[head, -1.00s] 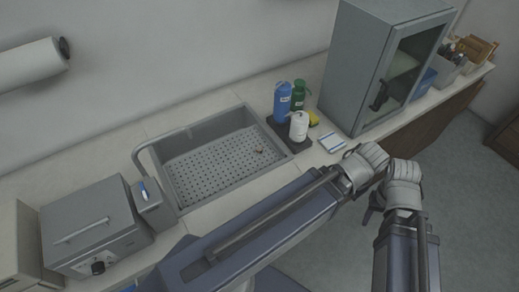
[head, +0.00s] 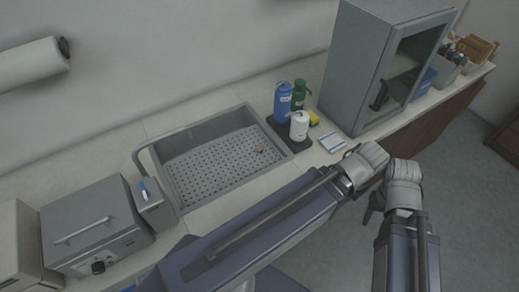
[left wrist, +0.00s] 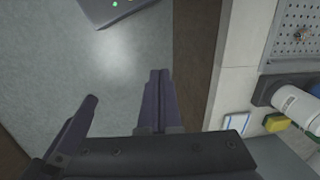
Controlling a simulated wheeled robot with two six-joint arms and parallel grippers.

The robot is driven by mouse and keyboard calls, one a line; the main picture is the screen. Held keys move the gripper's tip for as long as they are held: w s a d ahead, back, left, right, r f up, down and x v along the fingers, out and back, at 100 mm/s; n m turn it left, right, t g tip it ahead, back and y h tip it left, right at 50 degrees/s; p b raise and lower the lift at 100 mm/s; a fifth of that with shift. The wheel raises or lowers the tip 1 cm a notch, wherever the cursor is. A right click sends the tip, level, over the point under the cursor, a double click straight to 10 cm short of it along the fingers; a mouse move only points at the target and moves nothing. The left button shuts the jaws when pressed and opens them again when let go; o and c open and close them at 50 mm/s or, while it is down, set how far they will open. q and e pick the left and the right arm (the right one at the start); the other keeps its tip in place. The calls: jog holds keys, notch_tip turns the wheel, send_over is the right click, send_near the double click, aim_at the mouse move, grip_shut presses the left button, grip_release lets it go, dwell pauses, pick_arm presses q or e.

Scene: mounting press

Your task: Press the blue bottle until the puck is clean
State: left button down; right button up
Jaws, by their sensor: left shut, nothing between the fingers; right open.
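The blue bottle (head: 283,104) stands upright on a dark tray (head: 272,130) to the right of the sink, beside a green bottle (head: 300,95) and a white bottle (head: 299,126). A small brownish thing (head: 259,150) lies on the perforated sink floor; it is too small to tell if it is the puck. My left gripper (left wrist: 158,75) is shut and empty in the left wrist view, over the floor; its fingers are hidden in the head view. My right gripper (head: 371,208) is open and empty, in front of the counter. Both are well apart from the bottles.
A yellow sponge (head: 314,118) and a small white-and-blue pad (head: 332,142) lie near the bottles. A grey glass-door cabinet (head: 365,65) stands right of them. A grey machine (head: 95,225) sits at the left.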

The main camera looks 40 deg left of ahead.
dwell(0.6)
pick_arm(q)
jog(key=w+a+r+n+t+h+p, duration=0.1)
jog(key=w+a+r+n+h+p, duration=0.3)
jog(key=w, duration=0.6)
notch_tip(320, 180, up, 16)
jog(key=n+t+y+p, duration=0.1)
jog(key=n+t+p, duration=0.6)
jog(key=t+p, duration=0.15)
send_over(282, 87)
jog(key=shift+f+p, duration=0.2)
jog(key=shift+p, duration=0.1)
jog(key=shift+f, duration=0.1)
notch_tip(282, 87, down, 9)
jog(key=b, duration=0.9)
